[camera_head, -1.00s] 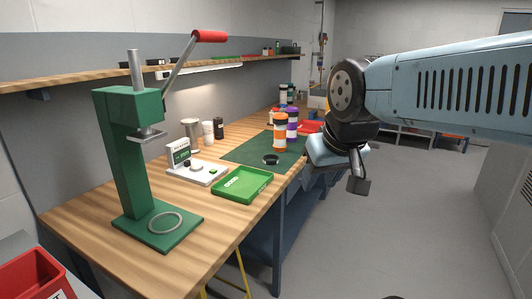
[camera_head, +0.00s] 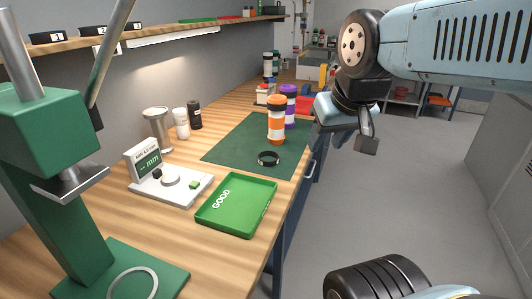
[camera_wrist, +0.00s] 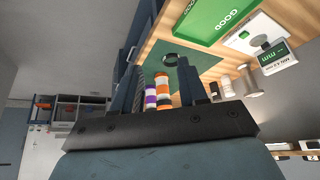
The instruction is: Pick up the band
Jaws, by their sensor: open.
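The band, a small black ring (camera_head: 268,158), lies flat on the dark green mat (camera_head: 232,150) near the bench's front edge. It also shows as a dark ring (camera_wrist: 171,59) in the wrist view, in the upper middle near the fingertips' line of sight. My gripper (camera_head: 324,136) is in the air to the right of the mat, apart from the band, mostly hidden behind my wrist parts. In the wrist view its two dark fingers (camera_wrist: 160,78) stand apart with nothing held between them.
An orange-and-white bottle (camera_head: 276,120) stands just behind the band, with a purple one (camera_head: 290,103) behind it. The green GOOD tray (camera_head: 236,205) and the white gauge (camera_head: 170,184) are nearer. A green press (camera_head: 45,150) stands at left. The floor to the right is clear.

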